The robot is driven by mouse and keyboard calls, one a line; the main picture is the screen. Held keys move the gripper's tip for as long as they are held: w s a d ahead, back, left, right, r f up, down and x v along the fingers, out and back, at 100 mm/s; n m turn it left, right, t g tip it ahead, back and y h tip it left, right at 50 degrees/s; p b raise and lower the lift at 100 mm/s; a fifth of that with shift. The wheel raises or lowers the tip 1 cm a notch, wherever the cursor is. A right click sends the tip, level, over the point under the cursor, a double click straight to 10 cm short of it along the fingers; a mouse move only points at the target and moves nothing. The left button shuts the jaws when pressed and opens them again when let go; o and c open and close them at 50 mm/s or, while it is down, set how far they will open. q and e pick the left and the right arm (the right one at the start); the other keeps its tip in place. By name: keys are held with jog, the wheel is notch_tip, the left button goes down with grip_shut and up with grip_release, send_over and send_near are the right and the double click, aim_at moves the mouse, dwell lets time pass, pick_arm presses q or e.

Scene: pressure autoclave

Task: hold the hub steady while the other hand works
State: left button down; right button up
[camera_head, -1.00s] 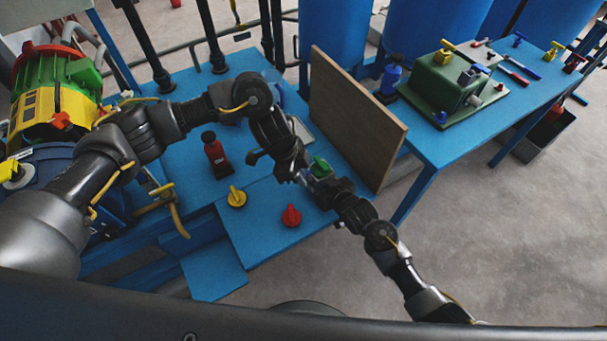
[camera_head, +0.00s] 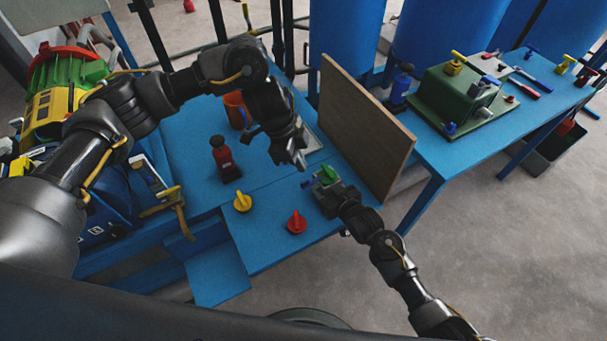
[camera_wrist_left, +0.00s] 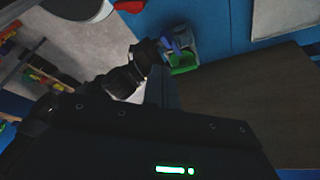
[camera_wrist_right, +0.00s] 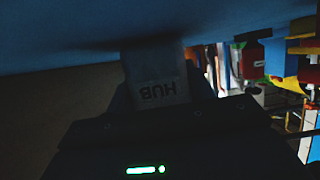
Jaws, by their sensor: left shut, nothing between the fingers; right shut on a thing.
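The hub (camera_head: 328,199) is a small grey block with a green knob (camera_head: 326,174) on top and a blue part on its side. It sits at the blue table's right side, by the wooden board. My right gripper (camera_head: 334,203) is shut on the hub; the right wrist view shows the block lettered HUB (camera_wrist_right: 158,88) between the fingers. My left gripper (camera_head: 302,165) is shut and empty, just above and left of the hub, apart from it. The left wrist view shows the hub's green knob (camera_wrist_left: 183,64) and blue part; its own fingertips cannot be made out there.
A yellow knob (camera_head: 242,203) and a red knob (camera_head: 297,223) lie on the blue table (camera_head: 262,245). The wooden board (camera_head: 366,128) stands upright close behind the hub.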

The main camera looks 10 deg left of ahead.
pick_arm(q)
jog(key=shift+v, duration=1.05)
jog(key=shift+w+d, duration=0.1)
jog(key=shift+w, duration=0.1)
pick_arm(e)
jog(key=o, duration=1.3)
jog(key=shift+o, duration=0.2)
